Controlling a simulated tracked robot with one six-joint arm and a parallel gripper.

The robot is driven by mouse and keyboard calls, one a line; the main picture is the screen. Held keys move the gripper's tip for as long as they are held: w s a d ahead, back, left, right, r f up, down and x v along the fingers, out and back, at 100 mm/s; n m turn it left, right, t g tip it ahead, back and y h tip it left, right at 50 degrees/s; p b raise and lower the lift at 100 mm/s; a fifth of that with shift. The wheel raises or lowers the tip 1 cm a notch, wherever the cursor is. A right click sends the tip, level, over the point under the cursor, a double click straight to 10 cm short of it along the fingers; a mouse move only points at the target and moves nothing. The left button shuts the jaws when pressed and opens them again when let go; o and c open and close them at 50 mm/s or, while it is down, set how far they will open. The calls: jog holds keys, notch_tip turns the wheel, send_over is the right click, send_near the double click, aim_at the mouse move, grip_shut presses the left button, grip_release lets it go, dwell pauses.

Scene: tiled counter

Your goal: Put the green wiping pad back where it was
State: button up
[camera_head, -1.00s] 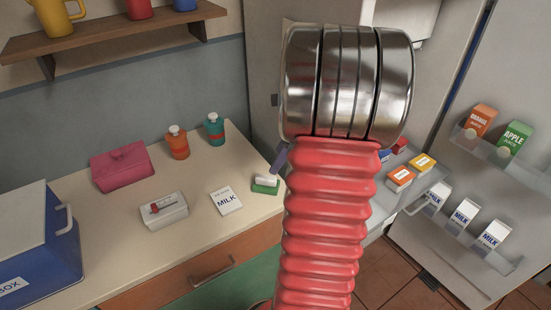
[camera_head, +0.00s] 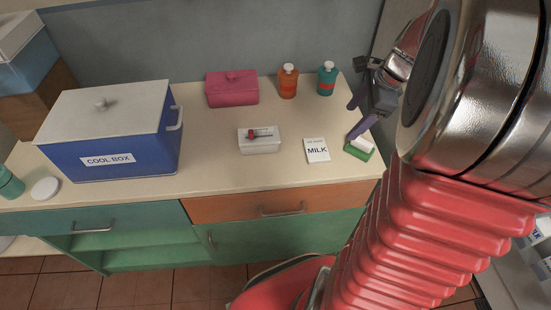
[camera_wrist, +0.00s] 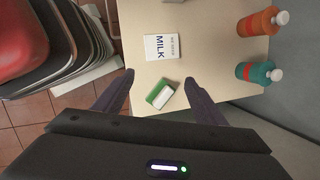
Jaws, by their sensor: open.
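The green wiping pad (camera_head: 358,152) lies on the counter near its right end, with a white block on its top. It also shows in the wrist view (camera_wrist: 153,97), between and beyond my fingertips. My gripper (camera_head: 352,120) is open and empty above the counter, over and just behind the pad; in the wrist view my gripper (camera_wrist: 160,82) has its two dark fingers spread to either side of the pad. I cannot tell whether a finger touches it.
A milk card (camera_head: 317,150) lies just left of the pad. A white box with a red-marked gauge (camera_head: 259,146), a pink lidded box (camera_head: 232,90), an orange bottle (camera_head: 288,82), a teal bottle (camera_head: 327,79) and a blue cool box (camera_head: 135,140) stand on the counter.

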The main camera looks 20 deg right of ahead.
jog(key=s+a+r+n, duration=0.2)
jog(key=s+a+n, duration=0.1)
jog(key=a+n, duration=0.5)
jog(key=s+a+r+n+t+h, duration=0.1)
jog(key=s+a+r+n, duration=0.1)
jog(key=a+n, duration=0.6)
jog(key=s+a+r+n+t, duration=0.1)
jog(key=s+a+n, duration=0.3)
jog(key=a+n, duration=0.4)
jog(key=shift+s+a+r, duration=0.15)
jog(key=shift+a+r, duration=0.4)
jog(key=shift+a, duration=1.05)
jog(key=shift+c, duration=0.2)
